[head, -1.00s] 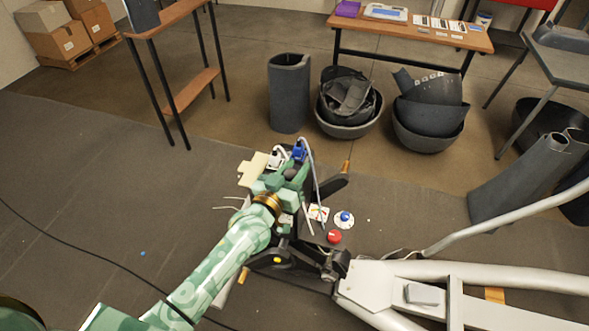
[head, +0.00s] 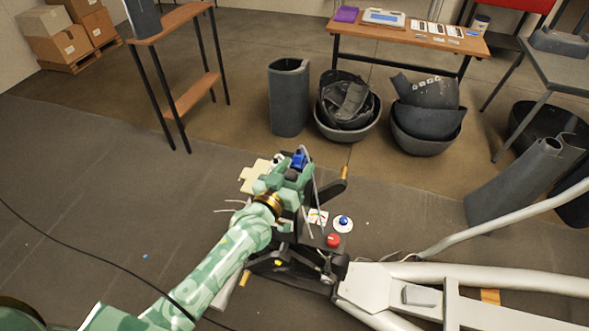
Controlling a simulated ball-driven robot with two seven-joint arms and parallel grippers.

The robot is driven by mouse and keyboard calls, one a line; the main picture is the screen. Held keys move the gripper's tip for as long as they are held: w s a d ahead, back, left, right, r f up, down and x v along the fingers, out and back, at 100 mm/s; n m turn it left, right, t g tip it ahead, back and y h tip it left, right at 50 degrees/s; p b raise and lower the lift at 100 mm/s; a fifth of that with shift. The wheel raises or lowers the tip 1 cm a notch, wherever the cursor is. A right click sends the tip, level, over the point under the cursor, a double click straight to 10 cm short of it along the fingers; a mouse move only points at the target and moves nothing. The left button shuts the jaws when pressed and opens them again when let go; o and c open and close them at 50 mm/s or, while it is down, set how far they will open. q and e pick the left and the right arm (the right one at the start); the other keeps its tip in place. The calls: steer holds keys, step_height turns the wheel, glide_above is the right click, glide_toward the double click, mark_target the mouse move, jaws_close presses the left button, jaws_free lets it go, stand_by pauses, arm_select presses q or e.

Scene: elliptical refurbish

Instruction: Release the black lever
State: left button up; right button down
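My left gripper (head: 291,176), green with dark parts, is over a dark mechanism (head: 290,262) at the near end of a white tubular frame. The gripper and wrist hide much of the mechanism, and I cannot see whether the fingers hold anything. A black bar (head: 330,192) with an orange tip sticks out just right of the gripper; it may be the black lever, but I cannot tell for sure. A blue part (head: 299,159) shows at the gripper's far end. My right gripper is not in view.
The white frame (head: 400,282) extends right. Dark bins (head: 289,98) and a wooden table (head: 400,47) stand farther back. Floor to the left is mostly clear, with a black cable.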

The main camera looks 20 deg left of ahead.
arm_select(q)
steer(key=p+v, duration=0.2)
steer(key=v, duration=1.4)
steer(key=shift+s+a, duration=0.1)
